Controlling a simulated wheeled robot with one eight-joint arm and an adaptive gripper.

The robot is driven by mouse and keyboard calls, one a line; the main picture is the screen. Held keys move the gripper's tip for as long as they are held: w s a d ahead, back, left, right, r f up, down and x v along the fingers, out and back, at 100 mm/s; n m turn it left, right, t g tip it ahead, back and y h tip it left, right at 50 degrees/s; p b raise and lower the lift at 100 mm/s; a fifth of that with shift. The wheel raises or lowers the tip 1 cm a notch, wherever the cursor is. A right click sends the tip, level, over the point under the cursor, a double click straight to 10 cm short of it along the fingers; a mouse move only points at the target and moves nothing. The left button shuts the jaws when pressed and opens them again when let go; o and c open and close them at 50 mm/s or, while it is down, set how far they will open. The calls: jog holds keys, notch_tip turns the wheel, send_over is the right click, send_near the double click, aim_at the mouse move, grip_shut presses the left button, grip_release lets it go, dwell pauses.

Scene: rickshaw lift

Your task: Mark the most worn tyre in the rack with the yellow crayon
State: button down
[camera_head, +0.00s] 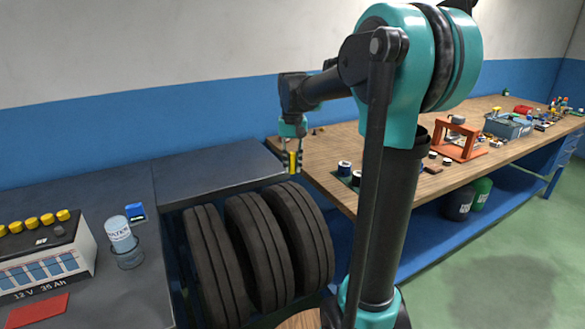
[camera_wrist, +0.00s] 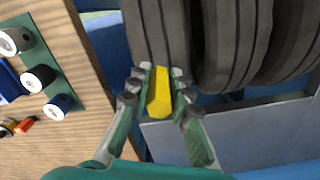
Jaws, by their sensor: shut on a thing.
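My gripper (camera_head: 292,160) is shut on the yellow crayon (camera_head: 292,161), which points down. In the wrist view the crayon (camera_wrist: 158,92) sits between the two fingers, its far end overlapping the lower part of a tyre's tread; I cannot tell whether they touch. Three dark tyres stand upright side by side in the rack: a left tyre (camera_head: 213,260), a middle tyre (camera_head: 256,245) and a right tyre (camera_head: 301,235). My gripper is above and behind the right tyre in the head view. The treads show grooves, but wear is hard to compare.
A grey bench top (camera_head: 200,172) lies behind the tyres. A wooden workbench (camera_head: 400,200) at right holds small rolls, an orange press (camera_head: 458,140) and a blue toolbox (camera_head: 508,125).

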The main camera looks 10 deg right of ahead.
aim_at(295, 191)
dwell(0.5)
jog(key=shift+f, duration=3.1)
jog(key=shift+f, duration=0.5)
jog(key=shift+a, duration=0.15)
jog(key=shift+s+a+r, duration=0.1)
jog(key=shift+s+a, duration=0.1)
jog(key=shift+a, duration=0.2)
jog(key=shift+d, duration=0.2)
jog(key=shift+w+d, duration=0.35)
jog(key=shift+d, duration=0.55)
jog(key=shift+a, duration=0.15)
